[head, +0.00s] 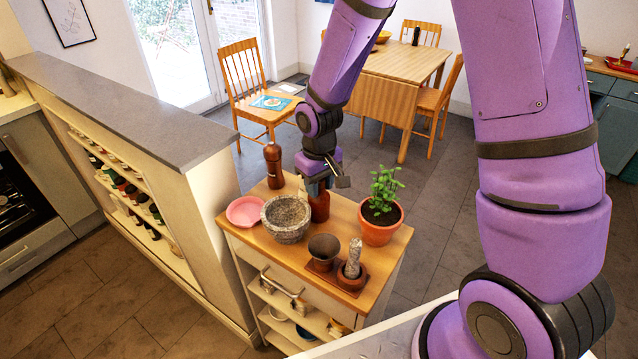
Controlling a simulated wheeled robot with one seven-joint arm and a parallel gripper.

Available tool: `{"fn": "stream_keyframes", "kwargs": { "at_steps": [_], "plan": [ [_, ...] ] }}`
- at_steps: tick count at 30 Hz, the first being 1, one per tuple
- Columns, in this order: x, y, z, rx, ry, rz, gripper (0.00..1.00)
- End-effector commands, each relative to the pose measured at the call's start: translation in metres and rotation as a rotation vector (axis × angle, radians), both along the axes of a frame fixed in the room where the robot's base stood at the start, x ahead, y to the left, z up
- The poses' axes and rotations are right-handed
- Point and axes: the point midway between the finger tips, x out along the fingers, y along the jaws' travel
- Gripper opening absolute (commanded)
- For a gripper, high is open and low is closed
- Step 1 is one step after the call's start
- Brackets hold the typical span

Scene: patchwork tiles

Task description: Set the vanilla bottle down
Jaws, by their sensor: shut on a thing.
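My gripper (317,186) is above the middle of a small wooden-topped trolley (283,262), pointing down. It is shut on a dark red-brown bottle, which I take as the vanilla bottle (320,207). The bottle looks upright, with its upper part hidden by the gripper. It is behind and right of a grey stone mortar (287,222) and left of a potted plant (381,208). I cannot tell whether its base touches the trolley top.
A brown pepper mill (273,166) and pink bowl (244,211) stand at the left. A dark cup (324,250) and a small pot with a stone pestle (352,270) stand in front. Bare wood shows near the front left edge.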

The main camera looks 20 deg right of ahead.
Motion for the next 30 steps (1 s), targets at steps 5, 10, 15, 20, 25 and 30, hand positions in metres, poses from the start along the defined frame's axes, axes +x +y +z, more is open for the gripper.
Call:
{"fn": "stream_keyframes", "kwargs": {
  "at_steps": [5, 10, 15, 20, 25, 30],
  "plan": [
    [0.0, 0.0, -0.002, 0.0, 0.0, 0.0, 0.57],
    [0.0, 0.0, -0.002, 0.0, 0.0, 0.0, 0.59],
    [0.0, 0.0, 0.0, 0.0, 0.0, 0.0, 0.59],
    [0.001, 0.0, 0.016, 0.001, -0.003, -0.001, 0.59],
    [0.001, 0.0, 0.047, 0.001, -0.005, -0.001, 0.59],
    [0.001, 0.0, 0.081, 0.001, -0.005, -0.001, 0.59]
  ]
}}
